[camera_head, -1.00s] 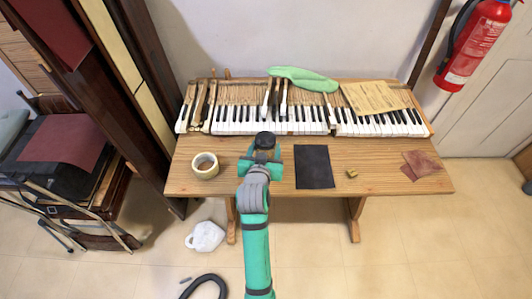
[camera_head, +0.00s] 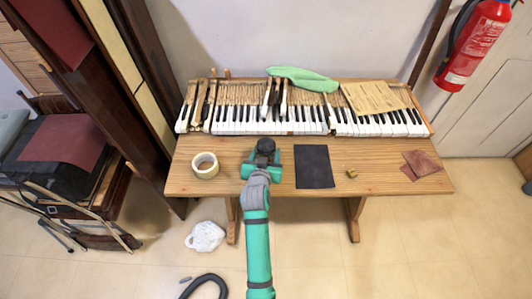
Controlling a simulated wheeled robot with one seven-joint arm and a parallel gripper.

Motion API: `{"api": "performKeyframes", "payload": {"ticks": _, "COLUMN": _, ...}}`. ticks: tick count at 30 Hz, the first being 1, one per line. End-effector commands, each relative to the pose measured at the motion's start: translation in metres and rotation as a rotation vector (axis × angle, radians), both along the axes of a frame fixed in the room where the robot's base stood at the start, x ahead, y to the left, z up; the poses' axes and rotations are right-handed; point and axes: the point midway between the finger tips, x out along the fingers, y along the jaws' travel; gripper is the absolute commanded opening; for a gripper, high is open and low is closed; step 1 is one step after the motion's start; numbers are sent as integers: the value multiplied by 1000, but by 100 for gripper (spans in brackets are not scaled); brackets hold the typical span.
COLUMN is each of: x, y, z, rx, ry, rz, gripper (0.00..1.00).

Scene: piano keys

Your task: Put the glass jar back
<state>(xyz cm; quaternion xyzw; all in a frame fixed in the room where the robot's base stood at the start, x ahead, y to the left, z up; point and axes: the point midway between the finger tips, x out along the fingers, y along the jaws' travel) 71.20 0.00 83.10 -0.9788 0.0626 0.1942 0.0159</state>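A small jar-like thing with a dark round top (camera_head: 266,145) is at the front left-middle of the wooden table, between the roll of tape and the black sheet. I take it for the glass jar; its lower part is hidden by my gripper. My teal gripper (camera_head: 264,158) is right at it, with a finger on either side. The view is too small to tell whether the fingers press on it, or whether it touches the table.
Piano keys (camera_head: 270,121) lie behind, with a green cloth (camera_head: 303,79).

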Motion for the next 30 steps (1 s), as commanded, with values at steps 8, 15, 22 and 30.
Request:
{"api": "performKeyframes", "payload": {"ticks": 8, "x": 0, "y": 0, "z": -3, "rx": 0, "ry": 1, "rz": 0, "gripper": 74}}
{"api": "performKeyframes", "payload": {"ticks": 15, "x": 0, "y": 0, "z": -2, "rx": 0, "ry": 0, "rz": 0, "gripper": 74}}
{"api": "performKeyframes", "payload": {"ticks": 22, "x": -18, "y": 3, "z": 7, "rx": 0, "ry": 1, "rz": 1, "gripper": 74}}
{"api": "performKeyframes", "payload": {"ticks": 30, "x": -68, "y": 9, "z": 28, "rx": 0, "ry": 0, "rz": 1, "gripper": 74}}
